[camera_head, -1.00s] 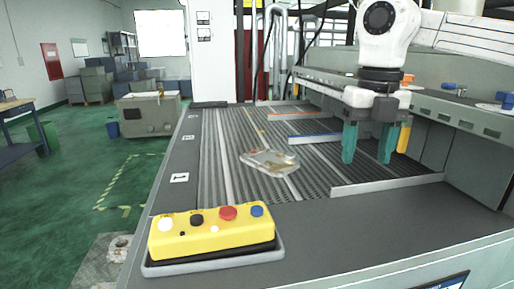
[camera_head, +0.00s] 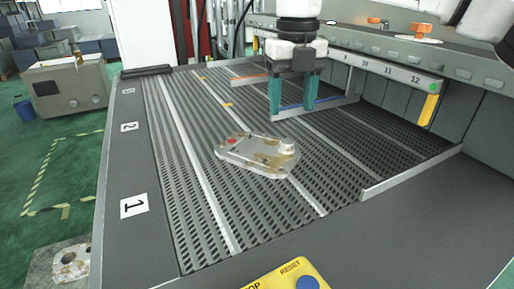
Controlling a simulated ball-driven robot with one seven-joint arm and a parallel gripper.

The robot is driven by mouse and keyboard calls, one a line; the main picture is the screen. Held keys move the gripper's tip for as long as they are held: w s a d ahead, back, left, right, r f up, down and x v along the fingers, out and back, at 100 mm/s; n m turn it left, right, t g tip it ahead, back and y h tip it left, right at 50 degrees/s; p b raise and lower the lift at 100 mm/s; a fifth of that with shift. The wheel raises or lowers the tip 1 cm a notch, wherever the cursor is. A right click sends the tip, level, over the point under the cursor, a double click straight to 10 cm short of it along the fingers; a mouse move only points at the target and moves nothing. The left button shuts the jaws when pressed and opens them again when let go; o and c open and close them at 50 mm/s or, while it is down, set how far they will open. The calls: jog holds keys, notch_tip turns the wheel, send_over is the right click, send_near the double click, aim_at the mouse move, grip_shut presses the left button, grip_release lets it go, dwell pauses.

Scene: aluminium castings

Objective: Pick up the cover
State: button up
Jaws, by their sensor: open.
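The cover is a flat, pale metal casting (camera_head: 258,155) with brownish stains and a red spot at its left end. It lies on the dark ribbed conveyor bed (camera_head: 215,215), near the middle of the view. My gripper (camera_head: 292,115) points down with two teal fingers spread apart and nothing between them. It is above and behind the cover, slightly to its right, and does not touch it.
A yellow button box (camera_head: 285,278) stands at the front edge. A low metal rail (camera_head: 410,175) borders the bed on the right, with orange (camera_head: 250,77) and blue-edged (camera_head: 325,101) guides behind. Another casting (camera_head: 72,264) lies at lower left. The bed around the cover is clear.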

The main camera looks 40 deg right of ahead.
aim_at(287, 141)
jog(key=f, duration=0.8)
jog(key=shift+w+f, duration=0.2)
jog(key=shift+f, duration=0.05)
jog(key=shift+r, duration=0.1)
grip_shut()
